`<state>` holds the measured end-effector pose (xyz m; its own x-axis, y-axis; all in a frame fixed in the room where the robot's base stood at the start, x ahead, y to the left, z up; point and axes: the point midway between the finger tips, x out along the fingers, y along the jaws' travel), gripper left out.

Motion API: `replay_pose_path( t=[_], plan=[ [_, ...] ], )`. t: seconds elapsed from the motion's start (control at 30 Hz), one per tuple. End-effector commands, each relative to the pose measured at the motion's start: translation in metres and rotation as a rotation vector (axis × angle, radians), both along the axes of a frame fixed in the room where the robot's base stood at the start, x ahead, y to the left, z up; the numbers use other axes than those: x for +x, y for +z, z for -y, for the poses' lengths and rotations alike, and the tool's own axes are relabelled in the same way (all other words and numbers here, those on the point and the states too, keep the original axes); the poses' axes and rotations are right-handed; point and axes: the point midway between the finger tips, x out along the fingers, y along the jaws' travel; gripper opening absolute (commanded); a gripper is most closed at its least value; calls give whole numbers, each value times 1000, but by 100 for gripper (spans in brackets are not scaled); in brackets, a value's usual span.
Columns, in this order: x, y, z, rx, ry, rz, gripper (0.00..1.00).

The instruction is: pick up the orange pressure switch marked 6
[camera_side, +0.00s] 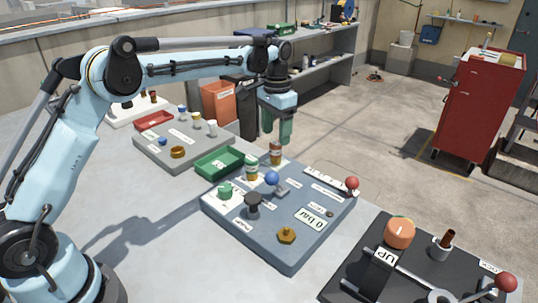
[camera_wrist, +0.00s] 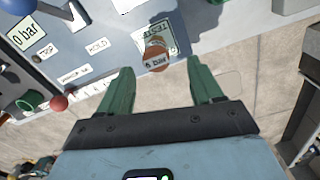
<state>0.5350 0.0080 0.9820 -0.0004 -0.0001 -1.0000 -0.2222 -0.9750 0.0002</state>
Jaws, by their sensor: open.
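The orange pressure switch marked 6 (camera_side: 276,153) stands upright at the back edge of the grey-blue panel (camera_side: 285,250). In the wrist view the switch (camera_wrist: 156,57) shows a pale label reading "6 bar" and lies just beyond the gap between the fingertips. My gripper (camera_side: 276,138) is open and empty, its green fingers pointing down, close above the switch in the side view. In the wrist view both fingers of my gripper (camera_wrist: 161,70) show apart, with nothing between them. A second switch with a pale label (camera_side: 251,168) stands to the left.
On the panel are a blue ball knob (camera_side: 271,178), a black knob (camera_side: 253,204), a green valve (camera_side: 225,190), a brass knob (camera_side: 287,235) and a red-knobbed lever (camera_side: 351,183). A green tray (camera_side: 218,163) lies left of the switches. Open floor lies behind.

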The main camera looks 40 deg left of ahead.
Motion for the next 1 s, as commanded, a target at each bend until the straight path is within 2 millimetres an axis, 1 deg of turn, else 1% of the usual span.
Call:
replay_pose_path(
  t=[0.23, 0.4, 0.53, 0.63, 0.83, 0.87, 1.0],
  plan=[
    [-1, -16, 1, 0, 0, 0, 65],
    [-3, -40, 5, 0, -1, 0, 65],
    [-3, -54, 4, 0, 0, 0, 65],
    [-3, -58, 4, 0, 0, 1, 65],
    [-3, -59, 4, 0, 0, 0, 65],
    [-3, -59, 4, 0, 0, 0, 62],
    [-3, -58, 4, 0, 0, 0, 41]
  ],
)
